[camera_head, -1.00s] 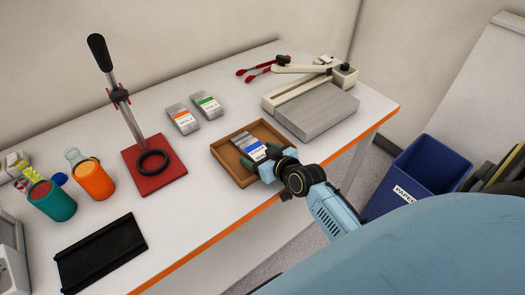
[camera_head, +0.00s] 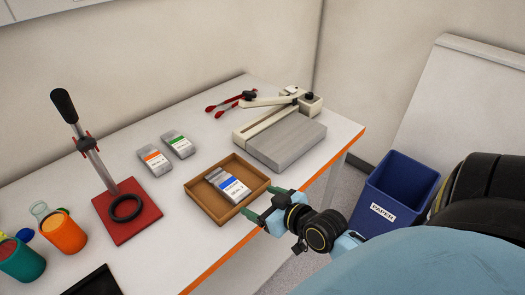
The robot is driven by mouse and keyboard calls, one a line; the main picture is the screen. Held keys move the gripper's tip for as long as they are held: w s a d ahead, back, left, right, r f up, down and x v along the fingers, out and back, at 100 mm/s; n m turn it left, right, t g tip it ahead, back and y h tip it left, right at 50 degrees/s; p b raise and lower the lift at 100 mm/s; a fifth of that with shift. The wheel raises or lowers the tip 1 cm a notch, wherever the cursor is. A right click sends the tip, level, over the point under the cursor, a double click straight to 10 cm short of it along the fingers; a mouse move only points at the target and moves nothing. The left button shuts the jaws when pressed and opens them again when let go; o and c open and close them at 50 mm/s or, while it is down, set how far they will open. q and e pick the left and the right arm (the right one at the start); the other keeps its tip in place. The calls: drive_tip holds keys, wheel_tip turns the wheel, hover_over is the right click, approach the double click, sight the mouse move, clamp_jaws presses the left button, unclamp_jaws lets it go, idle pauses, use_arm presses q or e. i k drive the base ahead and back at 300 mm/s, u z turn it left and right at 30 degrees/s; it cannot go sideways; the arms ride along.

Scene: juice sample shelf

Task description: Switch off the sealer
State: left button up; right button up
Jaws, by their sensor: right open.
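A beige machine with a grey bed and a raised lever arm (camera_head: 285,140) stands at the table's back right; it may be the sealer, but I cannot tell for sure, and no switch is readable on it. My right gripper (camera_head: 263,204) is open and empty at the front right edge of the wooden tray (camera_head: 207,205). A pouch with a blue label (camera_head: 229,186) lies flat in the tray, apart from the fingers. My left gripper is not in view.
Two pouches, orange-labelled (camera_head: 154,161) and green-labelled (camera_head: 178,144), lie behind the tray. Red-handled pliers (camera_head: 229,103) lie at the back. A red-based stand (camera_head: 139,222), orange cup (camera_head: 63,236) and teal cup (camera_head: 22,262) are at left. A blue bin (camera_head: 395,192) stands right of the table.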

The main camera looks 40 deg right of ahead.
sight(290, 90)
drive_tip(key=z, duration=1.5)
